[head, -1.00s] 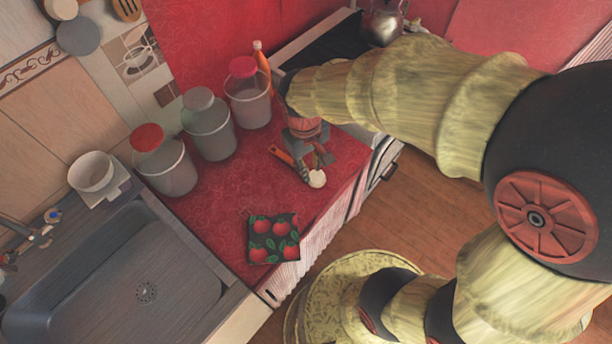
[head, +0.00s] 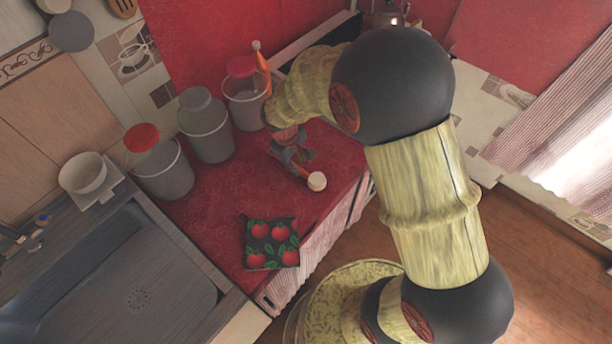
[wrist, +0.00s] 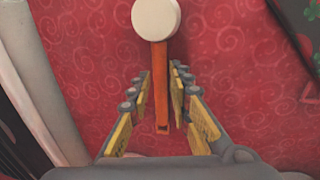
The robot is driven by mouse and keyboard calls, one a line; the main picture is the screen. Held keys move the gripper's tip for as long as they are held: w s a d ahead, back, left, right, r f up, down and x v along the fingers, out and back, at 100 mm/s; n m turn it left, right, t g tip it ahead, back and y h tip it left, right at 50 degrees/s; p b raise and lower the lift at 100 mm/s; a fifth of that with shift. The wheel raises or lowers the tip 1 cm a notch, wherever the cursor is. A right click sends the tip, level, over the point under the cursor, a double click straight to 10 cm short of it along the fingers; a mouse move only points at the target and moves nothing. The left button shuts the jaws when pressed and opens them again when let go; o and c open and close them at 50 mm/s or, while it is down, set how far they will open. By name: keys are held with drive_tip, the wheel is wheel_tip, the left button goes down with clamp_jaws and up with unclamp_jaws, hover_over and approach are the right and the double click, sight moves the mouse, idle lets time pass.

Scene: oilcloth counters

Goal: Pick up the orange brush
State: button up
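The orange brush lies on the red patterned counter (head: 215,205). In the wrist view its orange handle (wrist: 160,85) runs straight down the picture, with a round white head (wrist: 156,18) at the top. In the head view the white head (head: 317,181) shows, and the handle is partly covered by my gripper (head: 292,157). My gripper is open. In the wrist view its two fingers (wrist: 160,95) stand on either side of the handle, with gaps to both. I cannot tell how far the fingertips are above the counter.
Lidded jars (head: 205,130) and an orange bottle (head: 262,62) stand behind the gripper. A dark potholder with red apples (head: 271,243) lies on the front of the counter. The sink (head: 130,270) is at the left. The counter between sink and brush is clear.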

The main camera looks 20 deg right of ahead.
sight(299, 168)
drive_tip(key=f, duration=0.1)
drive_tip(key=f+b, duration=0.1)
drive_tip(key=f, duration=0.1)
drive_tip(key=shift+w+d, duration=0.1)
drive_tip(key=shift+d, duration=0.2)
drive_tip(key=c, duration=0.3)
clamp_jaws()
